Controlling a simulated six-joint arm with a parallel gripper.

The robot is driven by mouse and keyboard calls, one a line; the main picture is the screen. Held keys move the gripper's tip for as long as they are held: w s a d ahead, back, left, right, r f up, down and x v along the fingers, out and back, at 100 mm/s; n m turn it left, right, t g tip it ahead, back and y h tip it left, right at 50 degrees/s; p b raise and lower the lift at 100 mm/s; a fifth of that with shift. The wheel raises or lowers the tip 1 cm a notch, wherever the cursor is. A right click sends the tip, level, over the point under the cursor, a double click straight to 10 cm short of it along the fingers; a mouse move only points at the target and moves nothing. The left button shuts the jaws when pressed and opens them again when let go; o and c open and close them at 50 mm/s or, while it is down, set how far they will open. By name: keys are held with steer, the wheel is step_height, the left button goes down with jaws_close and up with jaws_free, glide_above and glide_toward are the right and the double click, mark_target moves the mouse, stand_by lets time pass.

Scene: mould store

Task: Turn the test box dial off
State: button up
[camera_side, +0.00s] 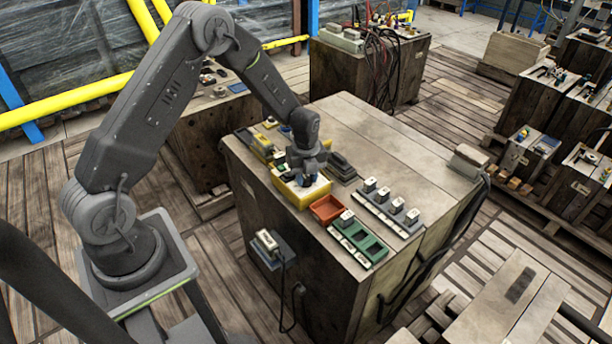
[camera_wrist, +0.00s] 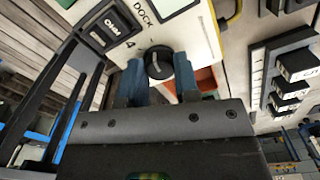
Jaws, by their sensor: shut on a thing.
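The test box (camera_side: 318,189), with a yellow case and pale face, sits on the wooden bench block in the side view. In the wrist view its pale face (camera_wrist: 203,32) carries a label reading DOCK, a dark plate reading OHM and part of a screen. The black round dial (camera_wrist: 159,61) with a pale pointer line is on that face. My gripper (camera_wrist: 160,75) has its two blue fingers on either side of the dial and is shut on it. In the side view my gripper (camera_side: 305,177) is down over the box and hides the dial.
An orange-red tray (camera_side: 327,209) and a green tray (camera_side: 372,250) stand close to the box. A row of white-topped blocks (camera_side: 391,205) lies to their right.

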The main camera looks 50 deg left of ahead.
steer(key=shift+c, duration=1.4)
